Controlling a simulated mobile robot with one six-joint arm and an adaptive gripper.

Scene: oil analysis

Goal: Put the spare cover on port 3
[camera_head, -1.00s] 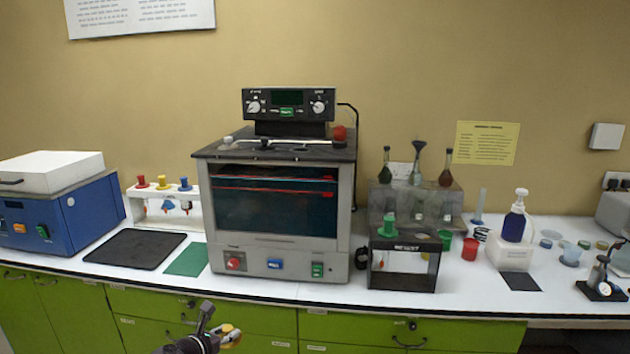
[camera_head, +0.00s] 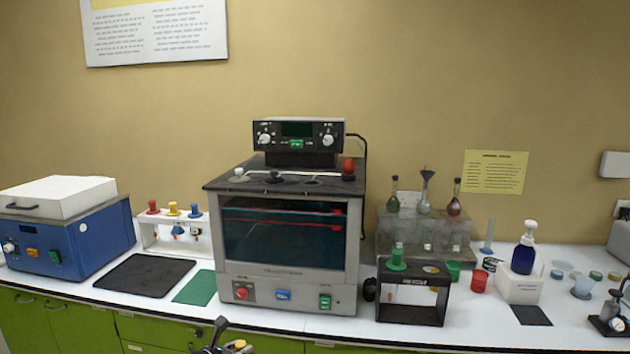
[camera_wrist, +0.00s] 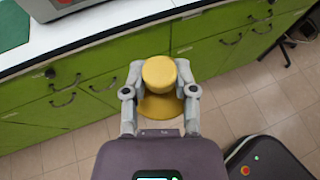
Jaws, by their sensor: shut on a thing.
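My gripper (camera_wrist: 160,95) is shut on a yellow knob-shaped cover (camera_wrist: 159,72), with one finger on each side of it. In the head view, only the top of my gripper and a bit of yellow show at the bottom edge, in front of the counter. The grey bath (camera_head: 285,250) stands on the counter with a row of ports along its dark top. From left to right I see a white knob (camera_head: 239,173), a black knob (camera_head: 274,177), a low spot without a clear knob (camera_head: 311,181), and a red knob (camera_head: 348,168). Port numbers are not readable.
A control box (camera_head: 298,135) stands behind the ports. A white rack (camera_head: 150,233) with red, yellow and blue tops is left of the bath. A black stand (camera_head: 412,292) is close on its right. In the wrist view, green drawers (camera_wrist: 70,100) lie ahead.

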